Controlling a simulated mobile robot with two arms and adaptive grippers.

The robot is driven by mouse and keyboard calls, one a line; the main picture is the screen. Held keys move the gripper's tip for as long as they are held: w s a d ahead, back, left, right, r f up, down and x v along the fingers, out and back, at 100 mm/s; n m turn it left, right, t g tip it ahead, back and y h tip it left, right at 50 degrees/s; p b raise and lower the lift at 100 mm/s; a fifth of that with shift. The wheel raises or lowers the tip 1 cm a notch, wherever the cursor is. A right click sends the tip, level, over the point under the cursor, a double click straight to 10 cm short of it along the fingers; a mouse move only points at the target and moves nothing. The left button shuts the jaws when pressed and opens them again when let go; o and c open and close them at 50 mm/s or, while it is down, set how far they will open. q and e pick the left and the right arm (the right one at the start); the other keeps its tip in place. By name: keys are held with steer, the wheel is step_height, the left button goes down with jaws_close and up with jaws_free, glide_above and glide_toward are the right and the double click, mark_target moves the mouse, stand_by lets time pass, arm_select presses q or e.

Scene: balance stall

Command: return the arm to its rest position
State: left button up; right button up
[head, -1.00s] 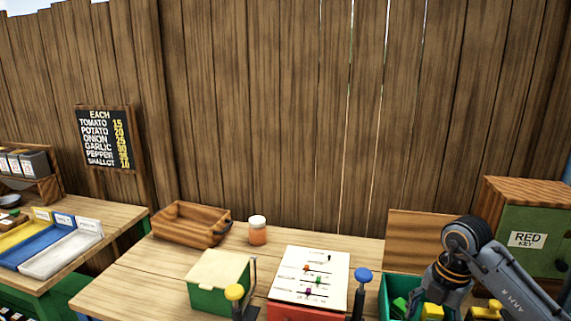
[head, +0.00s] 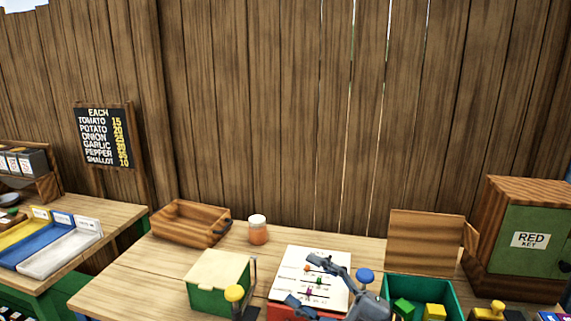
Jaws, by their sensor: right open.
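My right gripper (head: 308,281) is at the lower middle of the head view, in front of the white slider panel (head: 330,255). Its grey fingers are spread apart, with nothing seen between them. It covers part of the panel and of the red box (head: 283,312) under it. I cannot tell whether it touches the panel. The rest of my right arm is below the picture edge. My left gripper is not in view.
A blue knob (head: 365,275) stands just beside my right gripper. A green bin (head: 447,291) with green and yellow blocks is to the right, near a "RED KEY" cabinet (head: 555,228). Left are a lidded green box (head: 207,299), a jar (head: 257,236) and a wooden crate (head: 183,226).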

steer(key=w+d+f+m+t+h, duration=0.2)
steer(key=d+f+m+t+h, duration=0.2)
steer(key=d+m+t+h, duration=0.85)
steer(key=s+d+f+m+g+h, duration=0.3)
steer(key=f+m+g+h, duration=0.15)
steer(key=f, duration=0.25)
steer(key=s+d+f+m+g+h, duration=0.3)
steer(key=f+m+g, duration=0.1)
steer(key=f+m, duration=0.2)
steer(key=s+a+f+g+y, duration=0.1)
steer(key=s+f+g, duration=0.5)
steer(key=s, duration=0.4)
steer(key=s+a+f+g+y, duration=0.1)
steer(key=s+f+g, duration=0.4)
steer(key=s+f, duration=0.45)
step_height(320, 180, down, 24)
steer(key=s+g, duration=0.1)
steer(key=s, duration=0.1)
steer(key=s+d+f+g, duration=0.1)
steer(key=s+d+f, duration=0.2)
steer(key=s+f, duration=1.3)
steer(key=shift+s+n+h, duration=0.3)
steer(key=shift+s+n, duration=0.1)
steer(key=shift+s, duration=0.25)
